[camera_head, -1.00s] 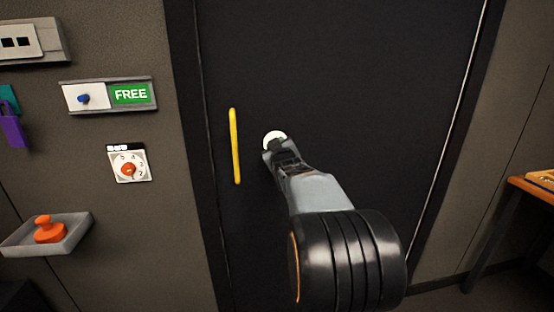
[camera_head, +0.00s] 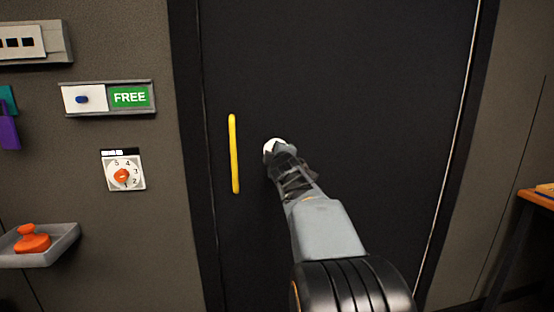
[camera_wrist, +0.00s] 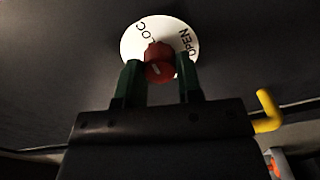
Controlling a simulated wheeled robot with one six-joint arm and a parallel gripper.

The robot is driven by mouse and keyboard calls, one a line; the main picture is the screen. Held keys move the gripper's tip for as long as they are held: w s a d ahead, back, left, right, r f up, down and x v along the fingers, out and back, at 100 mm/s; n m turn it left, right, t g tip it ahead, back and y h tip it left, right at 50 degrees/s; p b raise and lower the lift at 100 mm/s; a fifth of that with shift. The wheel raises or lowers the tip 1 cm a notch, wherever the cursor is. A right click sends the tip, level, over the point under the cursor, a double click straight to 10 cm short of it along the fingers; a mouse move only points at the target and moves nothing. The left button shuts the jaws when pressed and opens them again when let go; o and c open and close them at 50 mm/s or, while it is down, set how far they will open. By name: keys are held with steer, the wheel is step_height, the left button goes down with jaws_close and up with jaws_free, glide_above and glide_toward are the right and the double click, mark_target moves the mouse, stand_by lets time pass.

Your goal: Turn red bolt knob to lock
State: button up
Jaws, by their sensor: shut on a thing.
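The red bolt knob (camera_wrist: 159,66) sits at the centre of a white round plate (camera_wrist: 133,42) on the dark door. The plate carries lettering that reads "LOC" on the left and "OPEN" on the right in the wrist view. A pale mark on the knob's face shows between the fingers. My gripper (camera_wrist: 161,82) is shut on the knob, with one green finger at each side. In the head view the white plate (camera_head: 272,146) shows only in part, and my gripper (camera_head: 276,155) hides the knob.
A yellow handle (camera_head: 234,153) stands on the door left of my gripper. On the wall at left are a FREE slider sign (camera_head: 108,98), a numbered dial (camera_head: 123,171) and a tray (camera_head: 62,243) with an orange object (camera_head: 32,239). A table (camera_head: 540,196) is at right.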

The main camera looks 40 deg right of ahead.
steer(key=shift+n, duration=0.4)
stand_by(0.3)
steer(key=o, duration=0.9)
steer(key=shift+o, duration=0.2)
steer(key=p+v, duration=0.2)
steer(key=v, duration=1.1)
steer(key=shift+s+a, duration=0.2)
steer(key=shift+s, duration=0.15)
steer(key=shift+r, duration=0.1)
